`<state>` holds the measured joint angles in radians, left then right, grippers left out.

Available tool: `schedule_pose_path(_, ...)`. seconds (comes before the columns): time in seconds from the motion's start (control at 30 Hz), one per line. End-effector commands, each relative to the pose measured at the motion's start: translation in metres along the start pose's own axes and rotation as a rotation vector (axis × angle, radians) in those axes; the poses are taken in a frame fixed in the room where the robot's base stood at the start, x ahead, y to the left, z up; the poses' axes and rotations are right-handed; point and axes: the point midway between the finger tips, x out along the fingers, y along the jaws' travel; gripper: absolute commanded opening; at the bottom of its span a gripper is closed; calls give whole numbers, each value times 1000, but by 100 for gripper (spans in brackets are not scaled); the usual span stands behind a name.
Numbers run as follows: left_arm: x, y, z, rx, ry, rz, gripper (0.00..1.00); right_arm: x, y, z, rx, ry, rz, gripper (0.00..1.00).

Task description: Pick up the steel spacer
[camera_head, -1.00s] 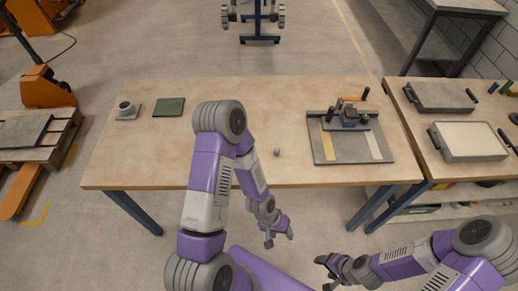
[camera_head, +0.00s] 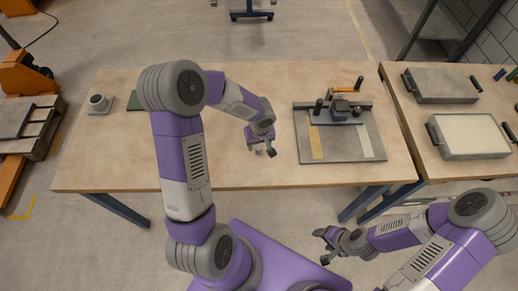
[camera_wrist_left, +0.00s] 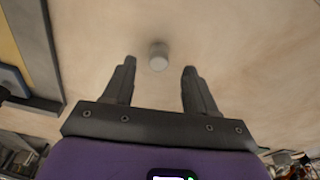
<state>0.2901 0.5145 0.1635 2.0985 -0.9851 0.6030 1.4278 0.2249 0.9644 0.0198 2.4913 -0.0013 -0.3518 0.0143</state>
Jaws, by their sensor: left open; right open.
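The steel spacer (camera_wrist_left: 158,57), a small pale grey cylinder, stands on the wooden table (camera_head: 220,170) near its front edge. In the left wrist view it lies in line with the gap between my left fingertips, just beyond them. My left gripper (camera_head: 263,150) is open over the table and also shows in the left wrist view (camera_wrist_left: 159,70). Neither finger visibly touches the spacer. In the head view I cannot make out the spacer clearly beside the gripper. My right gripper (camera_head: 325,244) is open and empty, low in front of the table.
A grey fixture plate (camera_head: 337,147) with black knobs and an orange-handled clamp stands right of my left gripper. Grey trays (camera_head: 468,136) lie on the right-hand table.

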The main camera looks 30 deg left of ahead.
Motion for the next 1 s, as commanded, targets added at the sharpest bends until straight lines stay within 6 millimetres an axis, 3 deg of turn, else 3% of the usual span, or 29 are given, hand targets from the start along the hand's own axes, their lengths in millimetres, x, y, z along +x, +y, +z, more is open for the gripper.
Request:
schedule_pose_path(0.2, 32, 0, -2, 0, -3, -1, 57, 5, 2, 0, 0, 1, 0, 63)
schedule_pose_path(0.5, 37, 0, -2, 1, -1, 1, 57, 5, 2, -1, 0, 1, 0, 63)
schedule_pose_path(0.87, 36, 0, -2, 1, -2, 1, 3, 5, 2, -1, 0, 1, 0, 63)
schedule_pose_path(1.0, 36, 0, -2, 1, -1, 1, 0, 5, 2, -1, 0, 1, 0, 63)
